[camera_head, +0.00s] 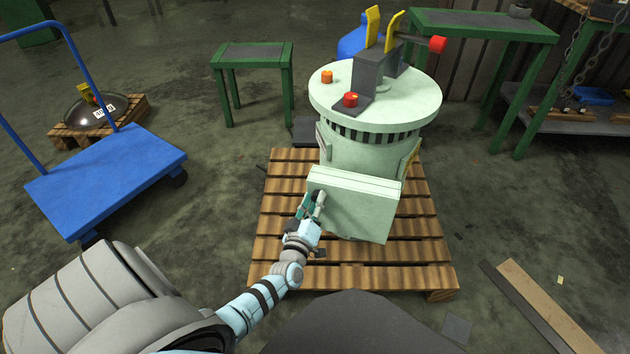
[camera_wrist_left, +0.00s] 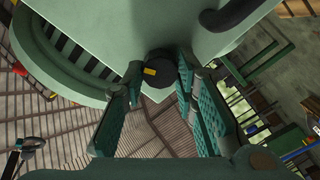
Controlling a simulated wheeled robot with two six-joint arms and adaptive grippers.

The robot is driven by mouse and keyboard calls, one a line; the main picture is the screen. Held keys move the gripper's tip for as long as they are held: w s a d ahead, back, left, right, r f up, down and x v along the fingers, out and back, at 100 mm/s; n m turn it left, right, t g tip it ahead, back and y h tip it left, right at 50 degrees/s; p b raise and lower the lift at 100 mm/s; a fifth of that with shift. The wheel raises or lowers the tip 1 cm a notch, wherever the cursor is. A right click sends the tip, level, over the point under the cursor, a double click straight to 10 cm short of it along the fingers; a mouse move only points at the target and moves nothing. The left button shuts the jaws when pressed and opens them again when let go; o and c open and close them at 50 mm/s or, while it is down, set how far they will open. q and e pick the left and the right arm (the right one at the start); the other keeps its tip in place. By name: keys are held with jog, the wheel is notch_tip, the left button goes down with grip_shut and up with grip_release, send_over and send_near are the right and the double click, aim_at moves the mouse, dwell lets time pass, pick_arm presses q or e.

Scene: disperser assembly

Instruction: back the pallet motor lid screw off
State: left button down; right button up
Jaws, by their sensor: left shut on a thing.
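The pale green motor (camera_head: 358,150) stands upright on a wooden pallet (camera_head: 410,279). A box-shaped pale green lid (camera_head: 352,208) sits on its front side. My left gripper (camera_head: 314,200) is at the left edge of this lid. In the left wrist view, a black round screw head (camera_wrist_left: 160,70) with a yellow mark sits at the lid's edge. The fingers of my left gripper (camera_wrist_left: 160,78) are on both sides of the screw head and shut on it. In the head view the screw is hidden by the gripper. My right gripper is not in view.
A blue cart (camera_head: 110,180) stands at the left. A small green table (camera_head: 252,52) is behind the pallet and a longer green bench (camera_head: 480,22) is at the back right. Planks (camera_head: 545,300) lie on the floor at the right. The floor between cart and pallet is clear.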

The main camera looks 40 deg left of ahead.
pick_arm(q)
jog(key=shift+f+n, duration=0.1)
jog(key=shift+n, duration=0.8)
jog(key=shift+n+b, duration=0.3)
jog(key=shift+n, duration=0.6)
jog(key=n, duration=0.3)
jog(key=shift+n+b, duration=0.3)
jog(key=shift+b, duration=0.1)
jog(key=n+b, duration=0.1)
jog(key=n, duration=0.2)
jog(key=shift+f+n, duration=0.1)
jog(key=shift+n, duration=0.2)
jog(key=shift+n+b, duration=0.3)
jog(key=shift+n, duration=1.1)
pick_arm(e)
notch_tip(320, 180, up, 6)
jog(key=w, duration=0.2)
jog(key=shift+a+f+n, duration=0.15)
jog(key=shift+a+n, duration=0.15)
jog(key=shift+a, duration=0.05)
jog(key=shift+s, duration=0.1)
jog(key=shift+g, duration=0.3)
pick_arm(q)
jog(key=c, duration=1.3)
grip_release()
